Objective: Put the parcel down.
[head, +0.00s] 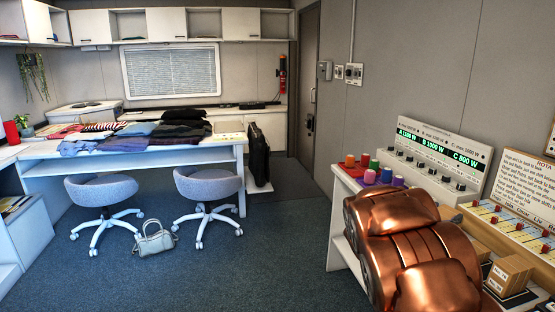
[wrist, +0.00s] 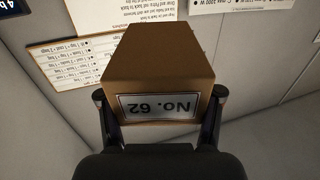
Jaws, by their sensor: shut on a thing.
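The parcel (wrist: 158,60) is a brown box with a label reading "No. 62", upside down in the wrist view. My gripper (wrist: 160,95) is shut on it, with one dark finger at each side of the box. The parcel is in front of a light wall with posted sheets; the wrist view shows no surface under it. In the head view my copper-coloured arm fills the lower right, and neither my gripper nor the held parcel can be made out there.
A bench (head: 345,180) on the right bears coloured spools (head: 369,176), a meter panel (head: 437,158), a slider board (head: 510,222) and another brown box (head: 508,272) on a dark pad. A clothes-covered table (head: 235,139), two stools and a handbag (head: 155,240) stand left. Middle floor is clear.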

